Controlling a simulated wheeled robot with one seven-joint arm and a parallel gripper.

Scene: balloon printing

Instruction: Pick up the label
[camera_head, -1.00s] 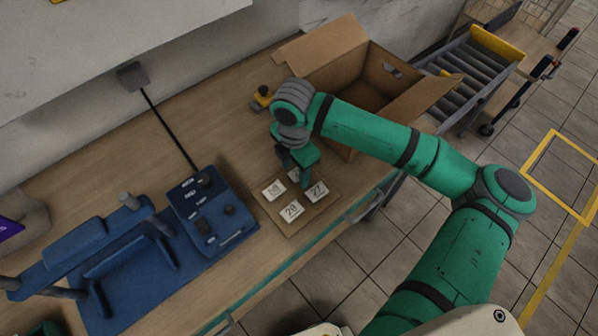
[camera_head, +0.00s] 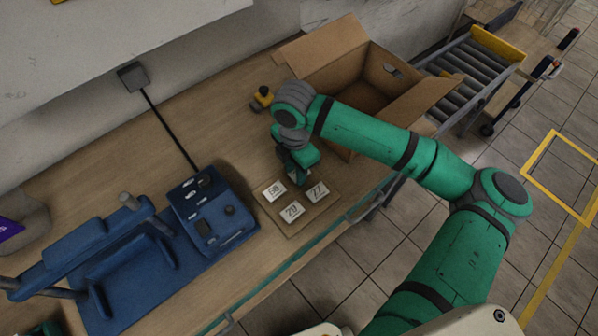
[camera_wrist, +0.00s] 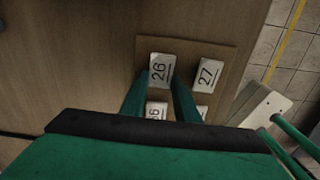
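A thin brown board (camera_head: 290,226) on the workbench carries small white number labels. In the head view I see labels 68 (camera_head: 274,190), 29 (camera_head: 292,211) and 27 (camera_head: 317,191). My green gripper (camera_head: 298,177) is low over the board's back corner and largely hides the label there. In the wrist view that label reads 26 (camera_wrist: 161,68) and lies between my two fingertips (camera_wrist: 160,80), which are apart, one on each side. I cannot tell if they touch it. Label 27 also shows in the wrist view (camera_wrist: 208,74); the two lower labels are partly hidden by the fingers.
A blue machine (camera_head: 212,212) stands left of the board. An open cardboard box (camera_head: 330,60) stands behind, with a roller conveyor (camera_head: 475,65) to its right. A small yellow and black object (camera_head: 262,98) lies by the box. Bare bench lies between machine and box.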

